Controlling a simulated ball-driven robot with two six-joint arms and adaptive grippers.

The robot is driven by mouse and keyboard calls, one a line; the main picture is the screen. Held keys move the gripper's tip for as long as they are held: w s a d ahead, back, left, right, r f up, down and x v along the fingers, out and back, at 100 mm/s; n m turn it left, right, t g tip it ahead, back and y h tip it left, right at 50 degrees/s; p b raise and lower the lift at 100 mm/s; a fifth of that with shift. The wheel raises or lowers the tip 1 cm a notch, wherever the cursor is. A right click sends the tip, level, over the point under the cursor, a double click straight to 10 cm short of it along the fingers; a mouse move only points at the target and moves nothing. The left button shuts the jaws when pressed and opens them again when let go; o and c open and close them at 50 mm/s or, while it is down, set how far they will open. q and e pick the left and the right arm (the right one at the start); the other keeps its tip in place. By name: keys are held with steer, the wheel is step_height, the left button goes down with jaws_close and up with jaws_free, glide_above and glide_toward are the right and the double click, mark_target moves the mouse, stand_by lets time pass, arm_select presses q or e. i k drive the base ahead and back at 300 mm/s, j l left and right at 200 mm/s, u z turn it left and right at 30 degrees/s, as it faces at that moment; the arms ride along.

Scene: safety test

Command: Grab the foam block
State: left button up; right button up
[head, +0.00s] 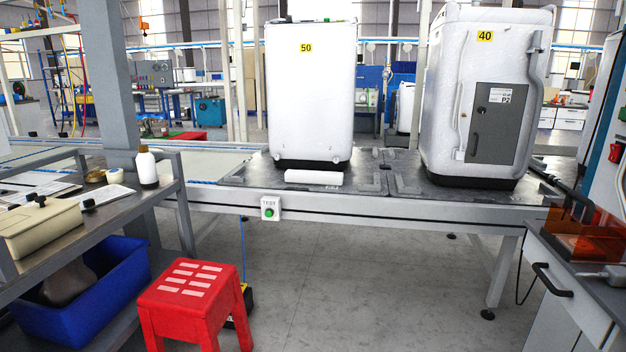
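A white elongated block (313,177), which looks like the foam block, lies on the dark plate at the front of the raised line. It lies just in front of the base of the white machine marked 50 (310,105). I cannot tell whether it touches that machine. Neither of my grippers is in view.
A second white machine (450,100), marked 40, stands to the right. A green TEST button (269,213) is on the line's front edge. A red stool (195,300), a blue bin (95,285) and a cluttered bench (60,240) stand left. The middle floor is clear.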

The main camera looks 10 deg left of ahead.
mark_target(303, 177)
steer(key=u, duration=0.55)
steer(key=i+l+u, duration=0.9)
steer(key=k+j, duration=0.05)
steer(key=j, duration=0.05)
